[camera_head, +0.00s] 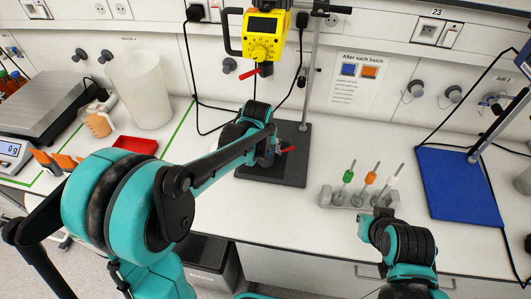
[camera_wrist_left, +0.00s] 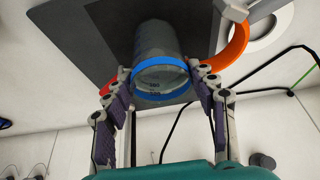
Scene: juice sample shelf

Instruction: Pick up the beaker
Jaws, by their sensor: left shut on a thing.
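The beaker (camera_wrist_left: 157,45) is a clear, greyish cylinder with a blue band at its near end, seen in the left wrist view. My left gripper (camera_wrist_left: 160,76) has one finger on each side of it and is shut on it, near the blue band. The beaker is over the dark base plate (camera_wrist_left: 100,40); I cannot tell whether it touches the plate. In the head view, my left gripper (camera_head: 268,152) is over the stand base, and my arm mostly hides the beaker. My right gripper (camera_head: 378,214) is by the bench's front edge, its fingers unclear.
A yellow mixer (camera_head: 263,36) hangs above on a stand rod (camera_head: 310,70). A grey rack (camera_head: 350,200) holds three capped tubes. A blue board (camera_head: 458,188) is at the right. A red tray (camera_head: 135,145) and white bucket (camera_head: 143,90) are at the left.

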